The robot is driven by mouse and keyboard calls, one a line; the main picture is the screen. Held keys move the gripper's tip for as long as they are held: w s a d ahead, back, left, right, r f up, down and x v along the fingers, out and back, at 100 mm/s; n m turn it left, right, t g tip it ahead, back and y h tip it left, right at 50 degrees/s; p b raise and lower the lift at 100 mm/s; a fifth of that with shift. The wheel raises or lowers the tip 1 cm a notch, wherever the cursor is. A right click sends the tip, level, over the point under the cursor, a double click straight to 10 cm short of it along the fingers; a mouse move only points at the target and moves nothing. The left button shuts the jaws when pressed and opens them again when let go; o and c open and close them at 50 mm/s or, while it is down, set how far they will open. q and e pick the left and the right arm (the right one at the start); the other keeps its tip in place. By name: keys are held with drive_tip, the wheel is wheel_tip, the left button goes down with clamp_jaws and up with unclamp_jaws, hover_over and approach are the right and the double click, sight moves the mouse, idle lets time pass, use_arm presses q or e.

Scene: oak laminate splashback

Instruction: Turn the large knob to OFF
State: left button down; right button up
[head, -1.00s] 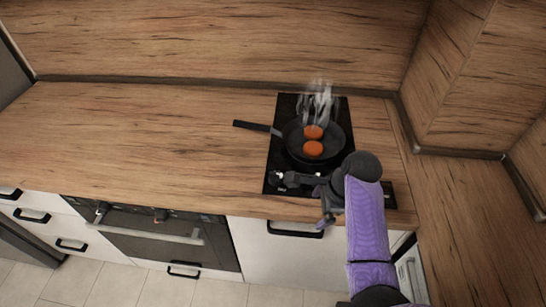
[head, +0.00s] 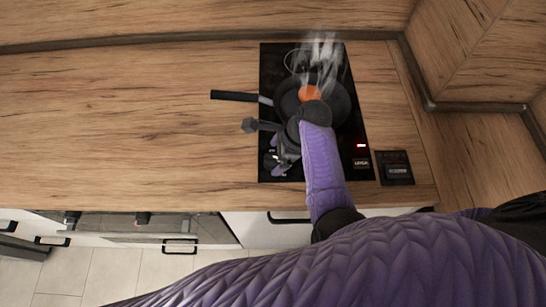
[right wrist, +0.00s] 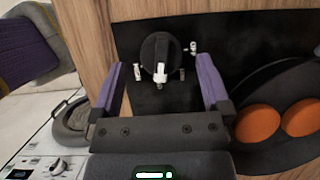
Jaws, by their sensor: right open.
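The large knob (right wrist: 157,52) is round and black with a white pointer bar, on the black cooktop in the right wrist view. White marks stand around it. In the head view the knob (head: 269,160) is at the cooktop's front left corner, partly hidden by my gripper. My right gripper (right wrist: 159,66) is open, with its two purple fingers on either side of the knob and a visible gap to each. Whether the fingers reach down to its height I cannot tell. In the head view the right gripper (head: 276,155) is over the front left of the cooktop. My left gripper is out of view.
A steaming black frying pan (head: 343,103) with orange patties (head: 310,93) sits behind my right gripper, its handle (head: 234,96) pointing left. The wooden counter (head: 120,140) on the left is clear.

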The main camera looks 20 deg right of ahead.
drive_tip(key=shift+x, duration=0.85)
drive_tip(key=shift+f, duration=0.2)
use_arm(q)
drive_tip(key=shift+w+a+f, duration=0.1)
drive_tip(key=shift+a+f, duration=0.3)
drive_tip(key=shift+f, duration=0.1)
use_arm(e)
drive_tip(key=c, duration=1.3)
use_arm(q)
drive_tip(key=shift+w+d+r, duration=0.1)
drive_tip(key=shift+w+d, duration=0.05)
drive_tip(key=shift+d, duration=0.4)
use_arm(e)
drive_tip(key=shift+r, duration=0.1)
